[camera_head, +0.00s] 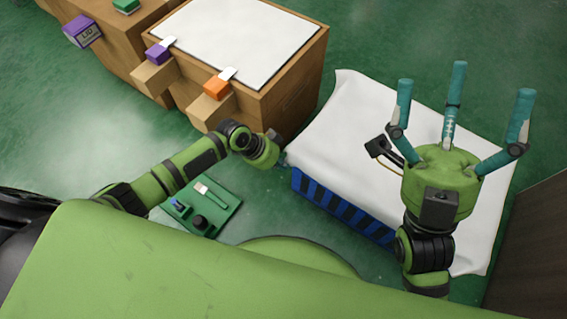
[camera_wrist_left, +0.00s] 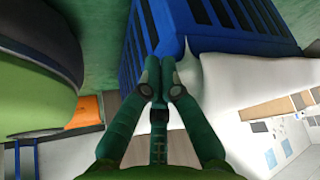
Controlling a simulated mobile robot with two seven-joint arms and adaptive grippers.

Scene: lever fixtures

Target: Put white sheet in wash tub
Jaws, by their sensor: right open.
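The white sheet (camera_head: 345,130) lies spread over a blue slatted crate (camera_head: 340,212), draping past its right and front edges. It also shows in the left wrist view (camera_wrist_left: 245,85) beside the blue crate wall (camera_wrist_left: 215,25). My left gripper (camera_head: 280,155) is at the crate's left corner. Its fingers (camera_wrist_left: 162,75) are drawn together, with a bunched peak of sheet at their tips. My right gripper (camera_head: 460,90) is open and empty above the sheet, fingers spread. A wooden box with a flat white top (camera_head: 245,40) stands behind; I cannot tell whether it is the wash tub.
The wooden box has a purple block (camera_head: 158,54) and an orange block (camera_head: 216,87) on its front. Another wooden box (camera_head: 110,40) with a purple labelled block (camera_head: 83,31) stands at the left. A green tray (camera_head: 203,208) with small items lies on the floor. A dark panel (camera_head: 530,240) stands right.

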